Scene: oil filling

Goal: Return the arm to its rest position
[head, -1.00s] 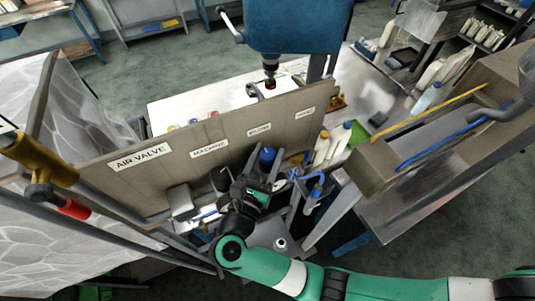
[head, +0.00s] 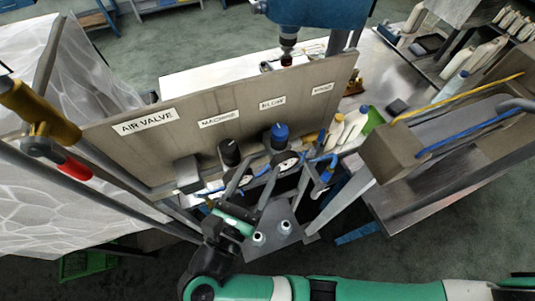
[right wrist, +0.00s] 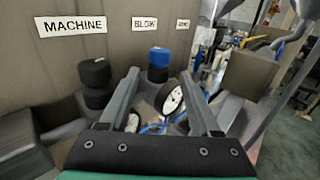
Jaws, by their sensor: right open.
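My right arm, green, black and white, comes in from the lower right of the head view. Its gripper (head: 259,173) points up the picture at the panel, with two grey fingers spread apart and nothing between them. In the right wrist view the open fingers (right wrist: 160,76) stand in front of a blue knob (right wrist: 159,60) and a black knob (right wrist: 95,73), both apart from the fingers. The blue knob (head: 280,132) and the black knob (head: 229,150) also show in the head view. My left gripper is not in view.
A grey panel (head: 190,145) labelled AIR VALVE, MACHINE and BLOW stands beyond the gripper. A round gauge (right wrist: 172,100) sits near the fingers. A brown box (head: 390,155) is at right, a yellow-and-red handle (head: 40,110) at left. Bare floor (head: 440,240) shows at lower right.

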